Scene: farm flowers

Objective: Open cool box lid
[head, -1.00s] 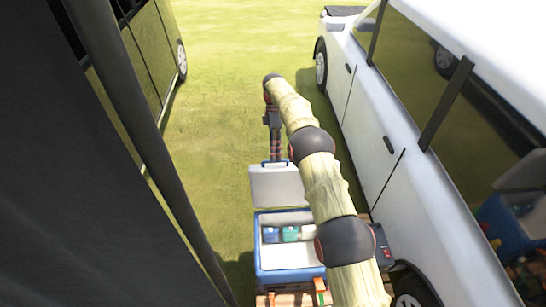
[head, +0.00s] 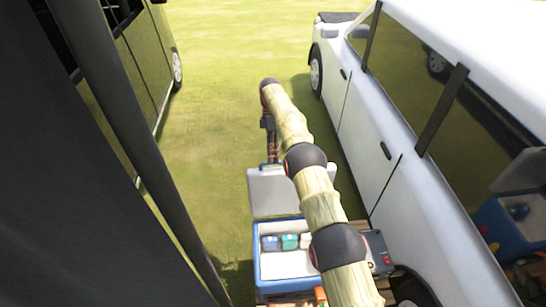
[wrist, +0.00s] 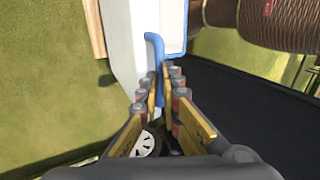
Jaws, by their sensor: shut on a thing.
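The cool box (head: 257,262) is blue with a white inside and stands open at the lower middle of the head view. Several small blue, green and white items lie inside it. Its white lid (head: 280,192) is tilted up at the far side of the box. My gripper (head: 270,158) is at the lid's top edge. In the wrist view, my gripper (wrist: 162,82) is shut on the blue handle (wrist: 156,55) of the lid. The white lid face (wrist: 122,40) shows beside the handle. My arm hides part of the box's right side.
A white car (head: 375,130) stands close on the right. A dark vehicle (head: 150,60) is at the upper left, and a dark panel with a pole (head: 135,140) fills the left. The grass (head: 230,90) between is clear. A wooden surface (head: 357,238) shows beside the box.

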